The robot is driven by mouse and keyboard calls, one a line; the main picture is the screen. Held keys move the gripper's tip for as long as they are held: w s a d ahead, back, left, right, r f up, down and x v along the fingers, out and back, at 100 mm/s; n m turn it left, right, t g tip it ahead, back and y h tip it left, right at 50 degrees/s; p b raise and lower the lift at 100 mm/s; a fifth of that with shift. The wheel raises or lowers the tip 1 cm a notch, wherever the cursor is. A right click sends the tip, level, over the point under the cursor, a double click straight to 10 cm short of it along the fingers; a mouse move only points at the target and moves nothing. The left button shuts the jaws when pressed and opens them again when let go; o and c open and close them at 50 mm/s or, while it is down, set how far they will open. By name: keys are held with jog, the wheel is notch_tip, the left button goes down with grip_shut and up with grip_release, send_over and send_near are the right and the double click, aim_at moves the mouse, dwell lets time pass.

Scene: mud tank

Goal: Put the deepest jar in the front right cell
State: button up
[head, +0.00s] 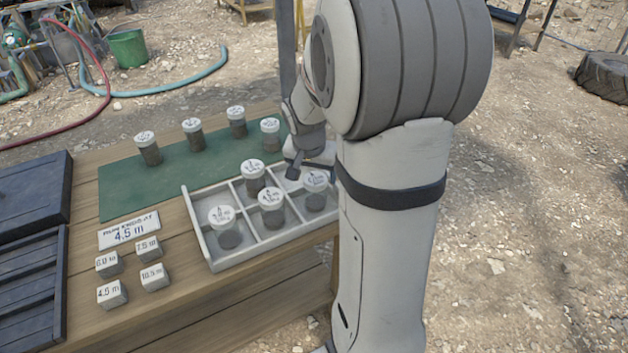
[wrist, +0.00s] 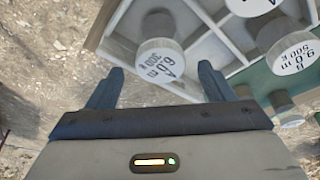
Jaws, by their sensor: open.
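A grey six-cell tray (head: 204,251) stands on the wooden table. Jars with white lids sit in its front left cell (head: 229,238), front middle cell (head: 272,215), back middle cell (head: 254,184) and front right cell (head: 316,200). More jars stand on the green mat: left (head: 149,153), centre (head: 193,138), farther right (head: 238,128) and rightmost (head: 270,134). My gripper (head: 308,172) is open and empty by the tray's right end. In the wrist view a jar (wrist: 163,62) shows beyond my open fingers (wrist: 160,78); its inverted lid appears to read 6.0 m. Another lid (wrist: 296,56) appears to read 9.0 m.
A sign (head: 129,231) reading 4.5 m and several small depth-marked blocks (head: 112,293) sit left of the tray. Dark crates (head: 30,285) stand at the far left. My arm hides the table's right side in the head view.

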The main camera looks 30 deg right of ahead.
jog(key=v, duration=0.5)
jog(key=s+a+r+n+y, duration=0.1)
jog(key=s+a+n+y, duration=0.1)
jog(key=s+a+n, duration=0.6)
jog(key=s+a, duration=0.4)
jog(key=s, duration=0.4)
jog(key=shift+s+a+r+n, duration=0.3)
jog(key=shift+s+a+r, duration=0.05)
jog(key=shift+s+a, duration=0.05)
